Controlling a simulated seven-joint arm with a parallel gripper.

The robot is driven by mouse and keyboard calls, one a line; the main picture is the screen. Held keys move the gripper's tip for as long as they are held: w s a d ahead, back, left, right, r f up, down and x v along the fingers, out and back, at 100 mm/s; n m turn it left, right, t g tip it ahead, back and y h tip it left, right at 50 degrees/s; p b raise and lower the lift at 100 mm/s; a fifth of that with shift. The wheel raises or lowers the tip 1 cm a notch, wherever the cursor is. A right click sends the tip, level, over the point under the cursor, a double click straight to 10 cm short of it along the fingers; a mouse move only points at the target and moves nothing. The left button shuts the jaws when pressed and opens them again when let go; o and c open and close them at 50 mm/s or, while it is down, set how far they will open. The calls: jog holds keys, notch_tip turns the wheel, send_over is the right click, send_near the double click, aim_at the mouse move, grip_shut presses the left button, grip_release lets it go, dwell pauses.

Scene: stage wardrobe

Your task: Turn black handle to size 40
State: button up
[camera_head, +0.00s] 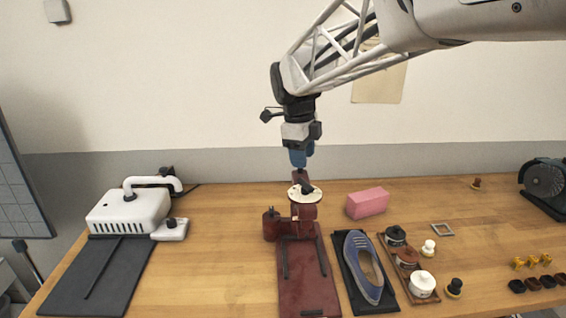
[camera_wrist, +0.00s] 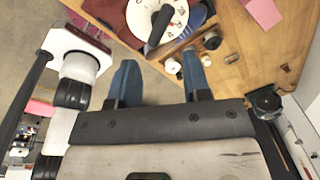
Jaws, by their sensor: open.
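The white round dial (camera_head: 317,195) sits on top of a dark red device (camera_head: 303,275) on the wooden table. The black handle (camera_wrist: 158,25) lies across the dial (camera_wrist: 178,14) in the wrist view, from near its centre past its lower edge. The dial's marks are too small to read, so the handle's setting cannot be told. My gripper (camera_head: 299,162) has blue fingers and points down above the dial. In the wrist view my gripper (camera_wrist: 158,60) is open and empty, with the handle ahead of the gap, apart from the fingers.
A white machine (camera_head: 128,212) with a black board (camera_head: 100,275) stands left. Bare table (camera_head: 220,240) lies between the board and the device.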

jog(key=n, duration=0.4)
jog(key=shift+w+d, duration=0.1)
jog(key=shift+d, duration=0.1)
jog(key=n, duration=0.3)
jog(key=shift+w+d+n+y, duration=0.1)
jog(key=shift+d+n+y, duration=0.1)
jog(key=shift+n+y, duration=0.15)
jog(key=n, duration=0.3)
jog(key=shift+d+n+g+y, duration=0.15)
jog(key=shift+n+g+y, duration=0.15)
jog(key=shift+n+y, duration=0.05)
jog(key=n, duration=0.3)
jog(key=shift+w+d+n, duration=0.15)
jog(key=shift+d+n, duration=0.05)
jog(key=shift+n, duration=0.2)
jog(key=n, duration=0.3)
jog(key=shift+w+d+n+y, duration=0.1)
jog(key=shift+d+n+y, duration=0.05)
jog(key=shift+n+y, duration=0.25)
jog(key=n, duration=0.6)
jog(key=d+n+y, duration=0.1)
jog(key=n, duration=0.3)
jog(key=shift+w+r+g, duration=0.1)
jog(key=shift+w+g, duration=0.2)
jog(key=shift+g, duration=0.1)
jog(key=shift+a, duration=0.1)
